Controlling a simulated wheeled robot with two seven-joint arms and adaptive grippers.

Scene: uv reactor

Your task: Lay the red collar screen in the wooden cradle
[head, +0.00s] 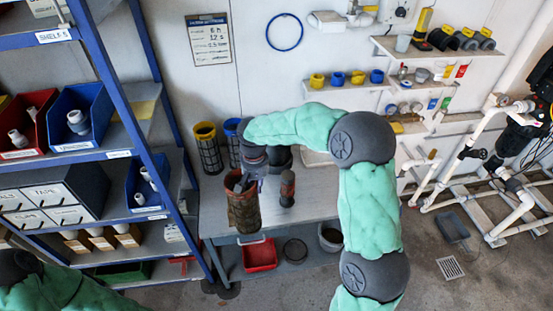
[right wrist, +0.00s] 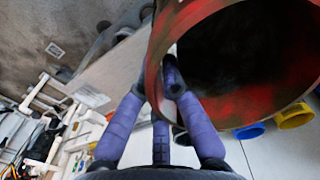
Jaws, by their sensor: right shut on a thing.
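The red collar screen (head: 243,212) hangs upright at the bench's front left in the head view, its rim worn reddish brown. My right gripper (head: 241,184) is shut on its upper rim. In the right wrist view the red collar (right wrist: 166,40) is large and open towards me, its inside dark. The purple fingers of the right gripper (right wrist: 172,88) pinch the collar's wall, one fingertip showing inside the rim. I cannot make out the wooden cradle; my right arm covers part of the bench. My left gripper is out of view.
A yellow-collared screen (head: 206,148) and a blue-collared screen (head: 233,142) stand at the bench's back left. A dark red-and-black upright object (head: 287,188) stands right of the held screen. The blue shelf rack (head: 155,120) borders the left. The bench (head: 318,205) has bare room at right.

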